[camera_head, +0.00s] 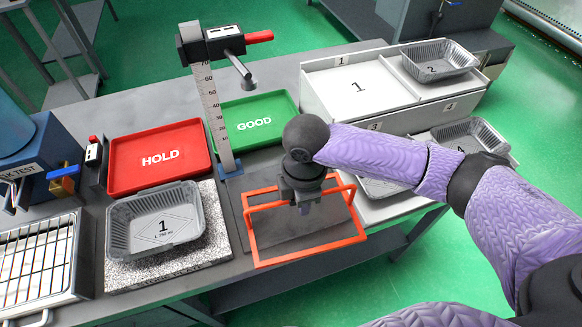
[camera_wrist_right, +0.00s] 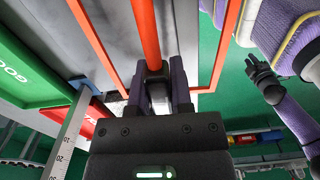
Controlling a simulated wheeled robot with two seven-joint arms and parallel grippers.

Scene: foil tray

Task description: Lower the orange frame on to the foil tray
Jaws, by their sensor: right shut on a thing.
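The orange frame (camera_head: 312,252) is over the dark plate to the right of the foil tray. My right gripper (camera_head: 304,203) is shut on the frame's bar; I cannot tell whether the frame touches the plate. In the right wrist view the orange bar (camera_wrist_right: 147,35) runs between the fingers of the right gripper (camera_wrist_right: 158,90). The foil tray (camera_head: 125,233), marked 1, sits on a speckled slab (camera_head: 215,247), with nothing on top of it. My left gripper (camera_wrist_right: 264,82) shows small in the right wrist view, its jaws unclear, and is outside the head view.
A ruled post (camera_head: 207,100) with an overhanging arm stands behind, between the tray and frame. A red HOLD tray (camera_head: 158,178) and a green GOOD tray (camera_head: 254,142) lie behind. A wire rack (camera_head: 38,257) is at left. White numbered boxes (camera_head: 357,85) with other foil trays are at right.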

